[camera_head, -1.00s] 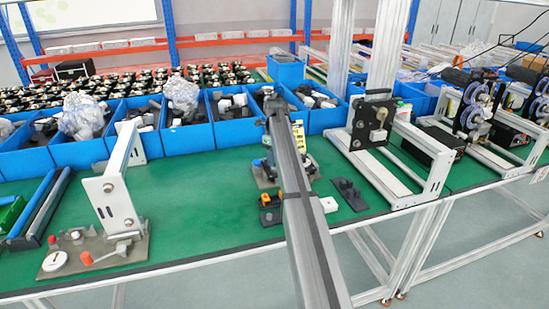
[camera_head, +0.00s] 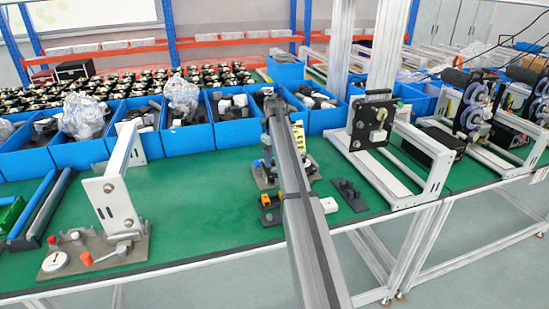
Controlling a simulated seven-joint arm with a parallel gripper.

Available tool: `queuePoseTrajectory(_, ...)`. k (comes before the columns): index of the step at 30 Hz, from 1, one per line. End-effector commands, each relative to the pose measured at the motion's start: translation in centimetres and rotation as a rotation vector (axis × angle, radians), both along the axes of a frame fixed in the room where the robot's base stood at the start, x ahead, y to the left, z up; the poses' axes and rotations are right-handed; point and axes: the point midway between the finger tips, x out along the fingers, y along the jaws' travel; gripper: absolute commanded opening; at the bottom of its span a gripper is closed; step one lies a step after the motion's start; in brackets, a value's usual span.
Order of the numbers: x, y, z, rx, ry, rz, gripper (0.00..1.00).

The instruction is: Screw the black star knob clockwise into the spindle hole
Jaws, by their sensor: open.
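A black upright plate (camera_head: 362,122) stands in the white-framed fixture right of centre. I cannot make out my gripper anywhere; a long grey bar (camera_head: 300,190) runs up the middle and covers part of the bench.
Blue bins (camera_head: 186,135) with dark parts line the back of the green bench (camera_head: 190,200). A white lever fixture (camera_head: 110,192) stands at left. Small blocks (camera_head: 270,202) and a dark bracket (camera_head: 350,195) lie near the bar.

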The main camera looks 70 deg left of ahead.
Motion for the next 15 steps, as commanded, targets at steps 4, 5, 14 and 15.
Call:
queuePoseTrajectory(4, -0.01, -0.03, -0.05, -0.001, 0.000, 0.016, 0.61)
queuePoseTrajectory(5, -0.02, -0.04, -0.06, -0.001, 0.000, 0.030, 0.61)
queuePoseTrajectory(14, -0.04, -0.06, -0.09, -0.002, 0.000, 0.311, 0.61)
queuePoseTrajectory(15, -0.05, -0.06, -0.10, -0.002, 0.000, 0.351, 0.61)
